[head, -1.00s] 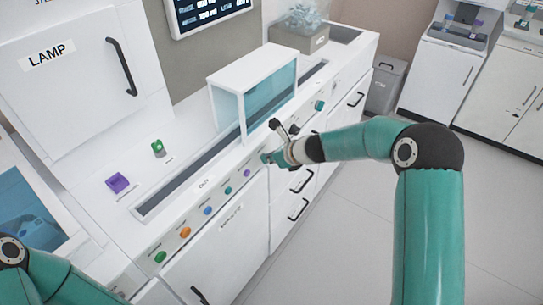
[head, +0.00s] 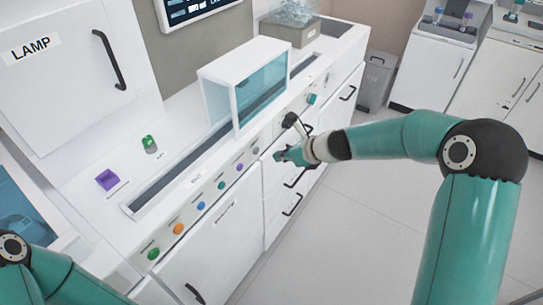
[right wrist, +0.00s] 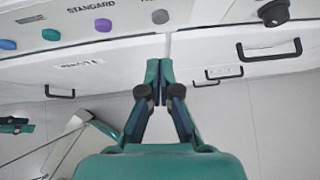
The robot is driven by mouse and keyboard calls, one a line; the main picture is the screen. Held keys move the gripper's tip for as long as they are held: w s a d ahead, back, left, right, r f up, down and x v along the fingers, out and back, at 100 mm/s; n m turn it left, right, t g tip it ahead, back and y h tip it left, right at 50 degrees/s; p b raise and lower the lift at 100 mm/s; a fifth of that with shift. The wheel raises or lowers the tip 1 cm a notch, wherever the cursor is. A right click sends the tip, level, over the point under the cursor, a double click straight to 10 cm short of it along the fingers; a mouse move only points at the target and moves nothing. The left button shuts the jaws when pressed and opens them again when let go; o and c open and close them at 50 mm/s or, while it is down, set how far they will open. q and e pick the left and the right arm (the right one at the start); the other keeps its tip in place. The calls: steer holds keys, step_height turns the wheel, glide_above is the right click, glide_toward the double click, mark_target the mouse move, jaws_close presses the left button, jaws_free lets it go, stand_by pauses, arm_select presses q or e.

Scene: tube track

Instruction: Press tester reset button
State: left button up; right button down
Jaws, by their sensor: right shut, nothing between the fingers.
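A row of round buttons runs along the counter's front panel: green (head: 154,254), orange (head: 178,228), blue (head: 200,205), teal (head: 221,185), purple (head: 238,167) and grey (head: 255,151). I cannot read which is the tester reset. My right gripper (head: 279,156) is shut and empty, in front of the panel near the grey button. In the right wrist view its closed fingertips (right wrist: 159,72) lie below the grey button (right wrist: 160,16), apart from it in the picture. The purple button (right wrist: 103,25) is to its left, under "STANDARD".
A black knob (right wrist: 273,12) sits right of the grey button. A glass-sided cover (head: 262,75) stands over the dark track slot (head: 165,187). Handled drawers are below the panel. A grey bin (head: 376,82) stands at the counter's far end. The floor (head: 365,220) at right is clear.

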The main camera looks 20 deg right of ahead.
steer(key=v, duration=0.5)
steer(key=shift+d+p, duration=0.15)
steer(key=shift+p, duration=0.2)
steer(key=s+a+f+n+g, duration=0.2)
steer(key=s+a+f+g, duration=0.1)
steer(key=s+f, duration=0.4)
steer(key=s+a+f+n+g, duration=0.15)
steer(key=s+a+f, duration=0.25)
steer(key=f, duration=0.6)
steer(key=s+a+f+n+g, duration=0.1)
steer(key=s+f+n, duration=0.4)
steer(key=s+n, duration=0.3)
steer(key=s+a+f+n+g+h, duration=0.1)
steer(key=s+a+f+n+g, duration=0.1)
steer(key=s+f+n, duration=0.3)
steer(key=shift+s+n, duration=1.95)
steer(key=shift+n, duration=3.3)
